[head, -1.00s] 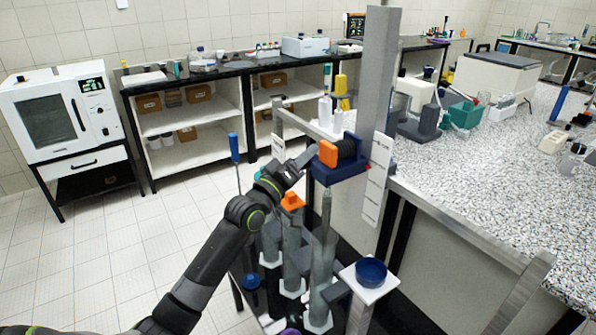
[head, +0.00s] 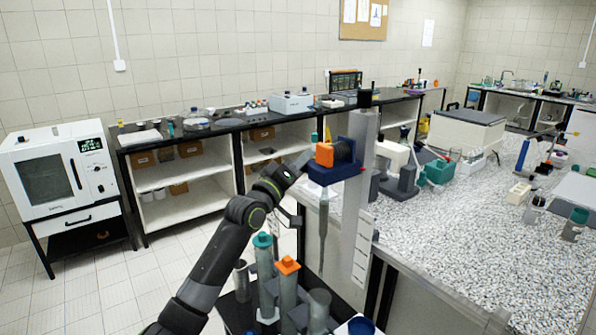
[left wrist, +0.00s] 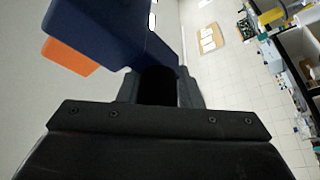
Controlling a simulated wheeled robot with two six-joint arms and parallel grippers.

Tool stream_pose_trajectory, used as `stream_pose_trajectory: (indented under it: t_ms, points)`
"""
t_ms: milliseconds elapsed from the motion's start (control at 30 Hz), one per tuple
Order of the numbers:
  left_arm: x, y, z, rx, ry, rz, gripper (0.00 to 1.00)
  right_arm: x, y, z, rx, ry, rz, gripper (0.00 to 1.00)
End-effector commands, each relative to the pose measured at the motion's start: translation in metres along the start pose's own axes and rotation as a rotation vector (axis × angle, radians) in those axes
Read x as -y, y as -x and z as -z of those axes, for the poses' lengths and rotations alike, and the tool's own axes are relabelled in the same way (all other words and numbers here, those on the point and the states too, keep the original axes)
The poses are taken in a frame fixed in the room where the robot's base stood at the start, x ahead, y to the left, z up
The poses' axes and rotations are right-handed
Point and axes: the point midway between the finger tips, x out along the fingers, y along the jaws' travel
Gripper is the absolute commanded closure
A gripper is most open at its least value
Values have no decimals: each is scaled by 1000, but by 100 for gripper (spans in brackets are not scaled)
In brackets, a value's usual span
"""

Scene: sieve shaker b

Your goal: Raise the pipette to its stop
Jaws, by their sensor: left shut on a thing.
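The pipette (head: 323,232) is a slim grey tube hanging upright under a dark blue carriage (head: 326,174). The carriage has an orange block (head: 324,154) and sits high on a grey upright column (head: 361,200), near its top. The pipette's lower end shows above a grey cylinder (head: 319,305). My left gripper (head: 302,163) is at the carriage's left side, shut on its dark handle. In the left wrist view a black part (left wrist: 158,86) lies between the jaws, beside the blue carriage (left wrist: 110,30) and orange block (left wrist: 68,57). My right gripper is out of view.
Two grey cylinders stand below, one with a teal top (head: 262,240) and one with an orange top (head: 288,265). The speckled bench (head: 460,235) lies right of the column, with instruments on it. A white oven (head: 62,175) stands at the far left.

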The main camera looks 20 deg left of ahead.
Motion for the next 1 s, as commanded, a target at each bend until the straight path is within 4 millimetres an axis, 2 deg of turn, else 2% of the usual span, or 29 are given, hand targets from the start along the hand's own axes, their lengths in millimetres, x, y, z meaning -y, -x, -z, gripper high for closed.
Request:
stream_pose_trajectory:
  t_ms: [33, 467, 500, 600, 633, 1000]
  points:
    - [-5, -2, 4, -4, -4, -5, 100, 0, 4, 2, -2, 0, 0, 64]
    - [-8, -3, 6, -6, -4, -9, 100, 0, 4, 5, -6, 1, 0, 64]
    - [-8, -3, 6, -6, -4, -9, 66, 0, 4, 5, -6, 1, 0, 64]
    - [-7, -3, 6, -5, -4, -7, 53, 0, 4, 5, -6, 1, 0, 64]
    - [-7, -3, 6, -4, -3, -6, 50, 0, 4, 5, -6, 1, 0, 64]
    - [-4, 2, 4, -1, -2, -1, 50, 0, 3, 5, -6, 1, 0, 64]
